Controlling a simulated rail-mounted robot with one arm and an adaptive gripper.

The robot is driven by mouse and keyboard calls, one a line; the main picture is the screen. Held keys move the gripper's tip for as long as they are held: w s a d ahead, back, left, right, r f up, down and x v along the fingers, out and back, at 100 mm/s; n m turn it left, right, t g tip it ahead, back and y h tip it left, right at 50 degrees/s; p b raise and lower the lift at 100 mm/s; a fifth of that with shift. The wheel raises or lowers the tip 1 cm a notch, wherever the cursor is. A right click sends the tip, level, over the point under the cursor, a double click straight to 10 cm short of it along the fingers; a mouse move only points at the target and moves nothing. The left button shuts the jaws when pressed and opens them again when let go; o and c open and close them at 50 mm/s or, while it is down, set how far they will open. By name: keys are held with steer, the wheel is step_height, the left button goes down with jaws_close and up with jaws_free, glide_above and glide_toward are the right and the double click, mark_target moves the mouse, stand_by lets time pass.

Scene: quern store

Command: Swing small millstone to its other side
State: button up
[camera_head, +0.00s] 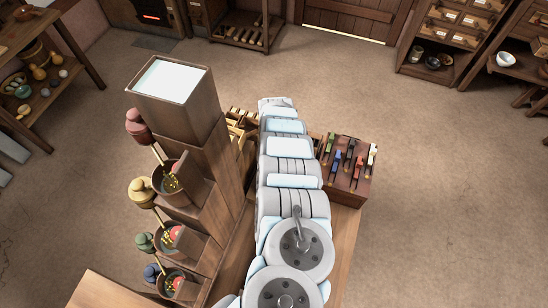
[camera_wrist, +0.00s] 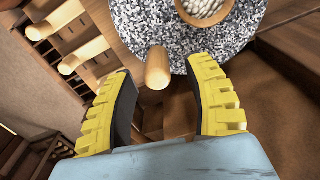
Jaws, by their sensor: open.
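In the wrist view, a speckled grey millstone (camera_wrist: 165,22) lies at the top of the picture, with a wooden-rimmed round eye (camera_wrist: 207,8) full of pale grains. A light wooden peg handle (camera_wrist: 158,68) stands at its near edge. My gripper (camera_wrist: 161,68) has two yellow ribbed fingers spread wide, one to the left of the peg and one to the right. Gaps show on both sides of the peg, and the fingers do not grip it. In the head view my arm hides the millstone and the gripper.
In the wrist view, several pale wooden pegs on a rack (camera_wrist: 72,62) stand close left. In the head view, a tall wooden column (camera_head: 170,100) with stepped bowls stands left of my arm. A block with coloured levers (camera_head: 347,170) stands right. Floor beyond is clear.

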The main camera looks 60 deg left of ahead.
step_height(320, 180, up, 10)
steer(key=shift+w+f, duration=0.15)
steer(key=shift+f, duration=0.1)
steer(key=shift+r, duration=0.4)
stand_by(0.5)
